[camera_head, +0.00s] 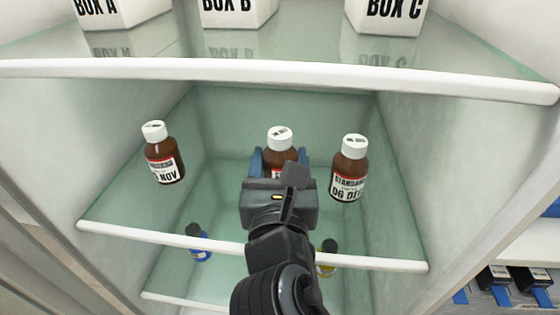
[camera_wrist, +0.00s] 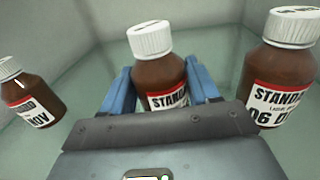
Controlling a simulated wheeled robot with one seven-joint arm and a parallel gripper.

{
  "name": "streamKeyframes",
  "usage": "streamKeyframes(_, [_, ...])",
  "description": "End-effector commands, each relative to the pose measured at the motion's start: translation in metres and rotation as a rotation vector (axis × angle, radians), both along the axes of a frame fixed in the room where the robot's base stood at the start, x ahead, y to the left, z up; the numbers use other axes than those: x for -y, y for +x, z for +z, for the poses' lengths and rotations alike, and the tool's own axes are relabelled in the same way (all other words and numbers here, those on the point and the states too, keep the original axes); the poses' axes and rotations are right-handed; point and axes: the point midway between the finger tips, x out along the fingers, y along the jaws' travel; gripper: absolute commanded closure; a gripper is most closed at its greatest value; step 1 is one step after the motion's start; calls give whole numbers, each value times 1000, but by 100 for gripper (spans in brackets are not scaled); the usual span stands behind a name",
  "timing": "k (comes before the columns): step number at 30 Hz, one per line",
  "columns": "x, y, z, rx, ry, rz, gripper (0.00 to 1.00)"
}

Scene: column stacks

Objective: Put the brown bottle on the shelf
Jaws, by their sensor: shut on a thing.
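A brown bottle (camera_head: 281,148) with a white cap and a white label is between the blue fingers of my gripper (camera_head: 279,160), over the middle glass shelf (camera_head: 225,190). It also shows upright in the wrist view (camera_wrist: 160,72), with my gripper (camera_wrist: 162,92) shut on it from both sides. Two similar brown bottles are on the same shelf: one at the left (camera_head: 163,155) with a label reading NOV, and one close at the right (camera_head: 349,170) reading STANDARD. The held bottle's base is hidden by my gripper, so I cannot tell whether it touches the shelf.
The upper shelf's white front edge (camera_head: 270,69) runs above my arm, with boxes A, B and C on that shelf. The middle shelf's white front edge (camera_head: 180,236) passes below. Blue (camera_head: 199,245) and yellow (camera_head: 327,258) dark-capped bottles stand lower. Space is free left of the held bottle.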

Motion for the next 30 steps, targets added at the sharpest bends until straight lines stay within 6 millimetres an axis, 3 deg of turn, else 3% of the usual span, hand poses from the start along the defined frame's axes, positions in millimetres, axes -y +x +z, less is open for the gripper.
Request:
streamKeyframes(5, [0,0,-3,1,1,0,76])
streamKeyframes(6, [0,0,-2,0,1,0,36])
streamKeyframes(13, [0,0,-2,0,0,0,14])
streamKeyframes(23, [0,-2,0,0,-1,1,14])
streamKeyframes(30, [3,-42,-1,0,-2,3,14])
